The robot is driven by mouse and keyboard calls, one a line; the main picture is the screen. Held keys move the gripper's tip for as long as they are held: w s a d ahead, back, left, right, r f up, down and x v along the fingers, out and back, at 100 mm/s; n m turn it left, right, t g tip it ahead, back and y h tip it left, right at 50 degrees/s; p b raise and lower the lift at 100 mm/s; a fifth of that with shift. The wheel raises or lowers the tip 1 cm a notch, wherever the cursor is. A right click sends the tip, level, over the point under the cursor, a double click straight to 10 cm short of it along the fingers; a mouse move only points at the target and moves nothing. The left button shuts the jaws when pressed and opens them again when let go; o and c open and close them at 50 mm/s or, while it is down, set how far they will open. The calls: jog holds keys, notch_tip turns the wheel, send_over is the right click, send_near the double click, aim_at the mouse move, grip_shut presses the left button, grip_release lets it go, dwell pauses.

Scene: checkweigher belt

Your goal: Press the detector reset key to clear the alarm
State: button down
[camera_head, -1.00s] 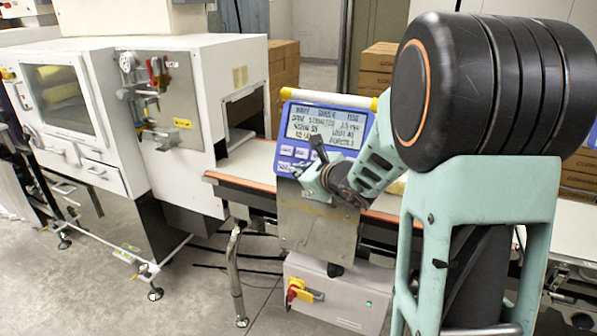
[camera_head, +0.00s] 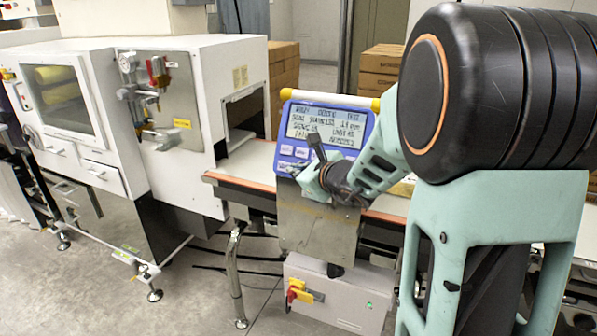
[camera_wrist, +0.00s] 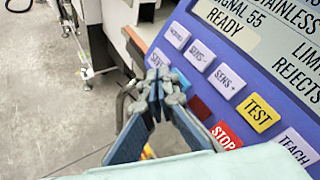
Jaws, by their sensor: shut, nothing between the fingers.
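The detector's blue control panel (camera_head: 370,134) has a lit display (camera_head: 322,125) above its keys. In the wrist view the display (camera_wrist: 262,30) reads "SIGNAL 55" and "READY". White keys show there, with "SENS+" (camera_wrist: 227,82) legible, beside a yellow TEST key (camera_wrist: 257,112) and a red STOP key (camera_wrist: 226,135). A dark red key (camera_wrist: 200,107) is partly hidden by my gripper. I cannot tell which key is reset; the white labels at the upper left are unclear. My gripper (camera_wrist: 165,78) is shut and empty, its tips over the panel's lower left; contact cannot be told.
A conveyor belt (camera_head: 240,182) runs behind the panel. A white box with a red-yellow switch (camera_head: 300,291) sits below. A white machine (camera_head: 180,80) stands left, and cardboard boxes (camera_head: 380,72) stand behind. My arm covers the right side.

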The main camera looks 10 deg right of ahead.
jog(key=shift+s+a+r+b, duration=0.1)
jog(key=shift+s+a+r, duration=0.35)
jog(key=shift+s, duration=0.15)
jog(key=shift+s+a+r+b, duration=0.15)
jog(key=shift+s+a+r, duration=0.15)
jog(key=shift+s+a, duration=0.25)
jog(key=shift+s+a+r+b, duration=0.1)
jog(key=shift+s+a+r, duration=0.3)
jog(key=shift+s, duration=0.25)
